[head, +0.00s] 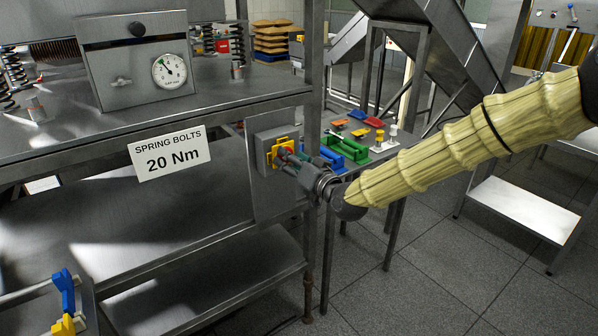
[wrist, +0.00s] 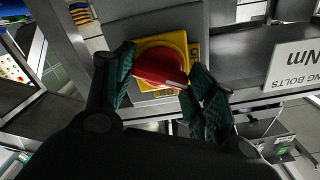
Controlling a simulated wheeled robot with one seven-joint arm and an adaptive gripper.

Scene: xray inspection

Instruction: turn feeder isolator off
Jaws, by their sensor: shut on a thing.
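The feeder isolator is a grey box (head: 263,135) on the bench's end post, with a yellow plate (wrist: 170,41) and a red rotary handle (wrist: 160,68). In the head view its yellow plate (head: 277,150) is partly covered by my gripper (head: 290,157), which reaches in from the right. In the wrist view my gripper (wrist: 161,64) has its two dark green ridged pads on either side of the red handle, shut on it. The handle lies slantwise across the plate, with a pale mark at its right end.
A "SPRING BOLTS 20 Nm" sign (head: 168,153) hangs on the bench edge left of the isolator. A gauge box (head: 135,65) and springs stand on the bench. A side table holds green (head: 345,148) and blue trays behind my gripper. Open floor lies at front right.

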